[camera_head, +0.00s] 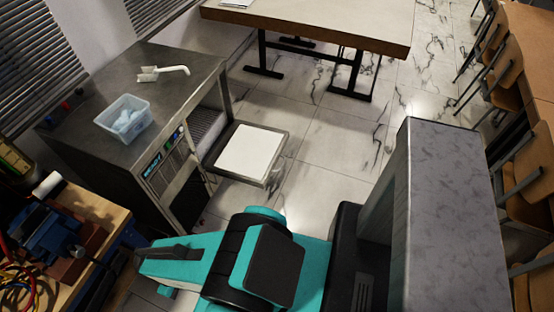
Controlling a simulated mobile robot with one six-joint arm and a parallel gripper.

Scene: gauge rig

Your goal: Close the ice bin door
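The ice bin door (249,150) is open. It sticks out flat, roughly level, from the front of the steel ice machine (157,86), with its white inner panel facing up. The bin opening (208,128) shows behind it, partly dark. My teal and black arm (275,262) lies across the bottom of the view, below the door and apart from it in the picture. I cannot make out any gripper fingers.
A clear plastic tub (125,117) and a white scoop-like item (163,72) sit on the machine's top. A wooden workbench (98,212) with a blue vise (48,232) is at left. A table (320,22) stands behind; chairs (500,72) line the right. The tiled floor right of the door is clear.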

